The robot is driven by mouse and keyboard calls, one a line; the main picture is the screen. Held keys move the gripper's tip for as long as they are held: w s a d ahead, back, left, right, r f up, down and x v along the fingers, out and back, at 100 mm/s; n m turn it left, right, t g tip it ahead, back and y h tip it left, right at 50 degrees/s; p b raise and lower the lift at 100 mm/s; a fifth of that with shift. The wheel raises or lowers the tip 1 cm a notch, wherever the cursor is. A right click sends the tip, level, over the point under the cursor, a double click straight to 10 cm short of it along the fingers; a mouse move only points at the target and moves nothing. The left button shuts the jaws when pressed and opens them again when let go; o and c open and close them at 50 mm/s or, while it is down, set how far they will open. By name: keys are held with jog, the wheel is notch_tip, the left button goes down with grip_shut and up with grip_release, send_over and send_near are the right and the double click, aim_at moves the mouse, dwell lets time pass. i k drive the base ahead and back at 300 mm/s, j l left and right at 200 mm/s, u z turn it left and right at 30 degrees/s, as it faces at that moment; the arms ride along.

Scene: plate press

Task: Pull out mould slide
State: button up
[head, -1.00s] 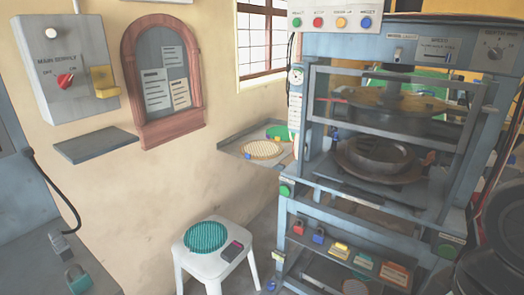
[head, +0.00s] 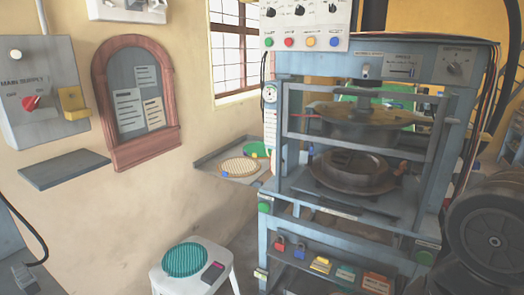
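The blue-grey plate press (head: 275,215) stands right of centre in the head view. Inside it, a dark round mould (head: 352,172) sits on a dark flat slide plate (head: 365,200), between the press uprights. A round upper plate (head: 365,115) hangs above the mould with a clear gap between them. I cannot tell how far the slide is out. My gripper is not in view.
A white stool (head: 195,283) with a teal round pad stands left of the press. A wall shelf (head: 212,160) holds round plates. Coloured padlocks and blocks lie on the press's lower shelf (head: 330,285). A dark wheel-like shape (head: 490,235) fills the right edge.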

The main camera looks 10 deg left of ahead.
aim_at(362, 179)
jog(key=i+l, duration=0.7)
jog(key=i, duration=0.25)
